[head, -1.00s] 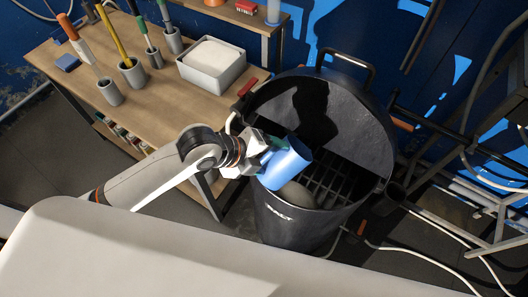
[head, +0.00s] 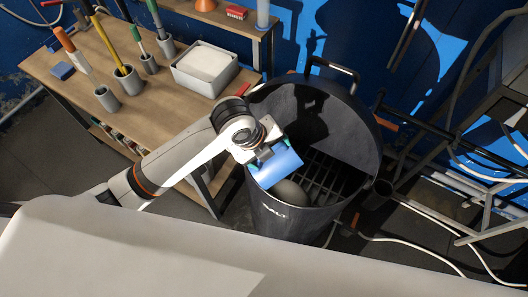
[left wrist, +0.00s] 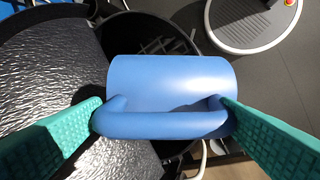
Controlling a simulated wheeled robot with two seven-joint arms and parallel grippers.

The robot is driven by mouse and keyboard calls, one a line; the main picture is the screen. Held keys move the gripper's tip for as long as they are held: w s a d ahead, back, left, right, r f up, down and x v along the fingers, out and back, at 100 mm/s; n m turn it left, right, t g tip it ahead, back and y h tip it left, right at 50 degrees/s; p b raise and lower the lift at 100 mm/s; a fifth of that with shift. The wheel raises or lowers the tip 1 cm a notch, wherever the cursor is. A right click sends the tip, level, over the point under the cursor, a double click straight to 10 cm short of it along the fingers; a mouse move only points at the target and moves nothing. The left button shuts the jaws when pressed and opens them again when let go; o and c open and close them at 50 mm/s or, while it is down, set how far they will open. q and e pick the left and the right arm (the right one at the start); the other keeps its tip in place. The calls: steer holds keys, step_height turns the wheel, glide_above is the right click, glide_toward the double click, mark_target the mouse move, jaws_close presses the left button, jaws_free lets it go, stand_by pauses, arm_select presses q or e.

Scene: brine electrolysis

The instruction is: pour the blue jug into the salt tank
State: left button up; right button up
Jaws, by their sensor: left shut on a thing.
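The blue jug (head: 277,171) is over the near left side of the open salt tank (head: 290,222), a dark drum with white lettering. It lies tipped well over; its mouth and contents cannot be made out. My left gripper (head: 263,152) is shut on the jug's handle. In the left wrist view the jug (left wrist: 170,78) lies sideways, with green fingers at both ends of its handle (left wrist: 160,124). Inside the tank are a dark grate (head: 327,178) and a rounded grey lump (head: 288,193). No stream shows. My right gripper is out of view.
The tank's raised lid (head: 345,120) stands behind the opening. A wooden bench (head: 140,105) at the left holds a white-filled tray (head: 205,72) and several grey cups with tools. Metal frames and pale hoses (head: 430,256) take up the right side.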

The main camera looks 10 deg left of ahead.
arm_select(q)
steer(key=shift+w+d+r+g+y, duration=1.2)
steer(key=shift+d+r+y, duration=0.1)
steer(key=shift+r+y, duration=0.1)
steer(key=shift+w+d+r+g+y, duration=0.3)
steer(key=shift+w+d+g+y, duration=0.4)
steer(key=shift+d, duration=0.1)
steer(key=shift+w+d+r+g+y, duration=0.25)
steer(key=shift+w+d+g+y, duration=0.35)
steer(key=shift+d+y, duration=0.15)
stand_by(2.1)
